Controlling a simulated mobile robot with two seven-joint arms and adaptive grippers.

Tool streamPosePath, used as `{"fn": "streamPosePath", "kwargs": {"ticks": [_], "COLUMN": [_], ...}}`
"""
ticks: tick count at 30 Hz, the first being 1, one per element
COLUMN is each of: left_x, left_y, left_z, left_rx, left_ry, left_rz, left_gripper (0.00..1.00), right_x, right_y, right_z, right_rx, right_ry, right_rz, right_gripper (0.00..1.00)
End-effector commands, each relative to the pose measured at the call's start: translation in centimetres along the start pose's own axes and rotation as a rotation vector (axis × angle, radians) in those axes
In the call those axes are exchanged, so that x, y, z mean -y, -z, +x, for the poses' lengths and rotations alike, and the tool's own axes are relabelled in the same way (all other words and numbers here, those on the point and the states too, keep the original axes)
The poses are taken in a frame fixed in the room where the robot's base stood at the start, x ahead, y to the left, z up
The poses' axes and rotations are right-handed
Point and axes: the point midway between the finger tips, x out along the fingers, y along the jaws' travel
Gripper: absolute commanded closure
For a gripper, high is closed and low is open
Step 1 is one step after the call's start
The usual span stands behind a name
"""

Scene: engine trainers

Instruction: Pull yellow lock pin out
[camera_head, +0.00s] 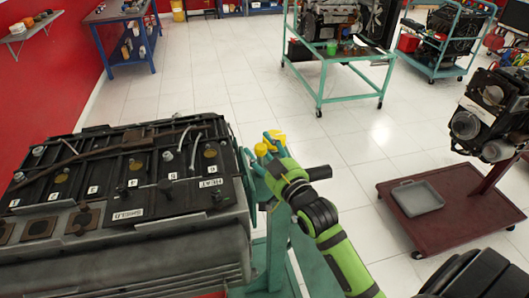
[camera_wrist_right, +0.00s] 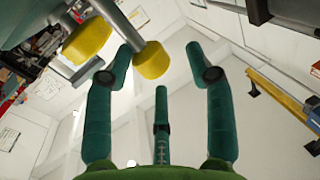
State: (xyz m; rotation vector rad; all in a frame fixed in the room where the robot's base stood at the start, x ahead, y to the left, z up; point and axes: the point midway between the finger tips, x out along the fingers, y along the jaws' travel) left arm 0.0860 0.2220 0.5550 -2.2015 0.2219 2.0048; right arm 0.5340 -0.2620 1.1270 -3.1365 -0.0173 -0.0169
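Two yellow knobs show at the right end of the engine block (camera_head: 200,240). In the right wrist view, one yellow knob (camera_wrist_right: 152,60) sits on a grey pin and lies just beyond and between my fingertips. The other yellow knob (camera_wrist_right: 87,40) is to its left, outside the fingers. In the head view the yellow knobs (camera_head: 276,136) are partly hidden by teal fingers. Which of them is the lock pin I cannot tell. My left gripper is not in view.
The block rests on a teal stand (camera_head: 278,255). A dark red cart (camera_head: 440,190) with a grey tray (camera_head: 417,197) is at the right. A teal cart (camera_head: 345,82) and a blue table (camera_head: 122,50) stand further back. White tiled floor between them is free.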

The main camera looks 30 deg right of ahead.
Motion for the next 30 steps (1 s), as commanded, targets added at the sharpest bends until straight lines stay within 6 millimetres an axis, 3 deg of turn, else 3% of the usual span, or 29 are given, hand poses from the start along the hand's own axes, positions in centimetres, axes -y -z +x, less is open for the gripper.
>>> {"fn": "streamPosePath", "kwargs": {"ticks": [16, 30], "left_x": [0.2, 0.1], "left_y": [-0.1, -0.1], "left_z": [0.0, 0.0], "left_rx": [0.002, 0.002], "left_ry": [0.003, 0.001], "left_rz": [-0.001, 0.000], "left_gripper": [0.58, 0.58], "right_x": [-0.2, -0.1], "right_y": [-0.5, -0.3], "right_z": [-0.8, -9.4], "right_rx": [0.011, 0.011], "right_ry": [-0.003, -0.003], "right_rz": [-0.005, -0.003], "right_gripper": [0.46, 0.46]}}
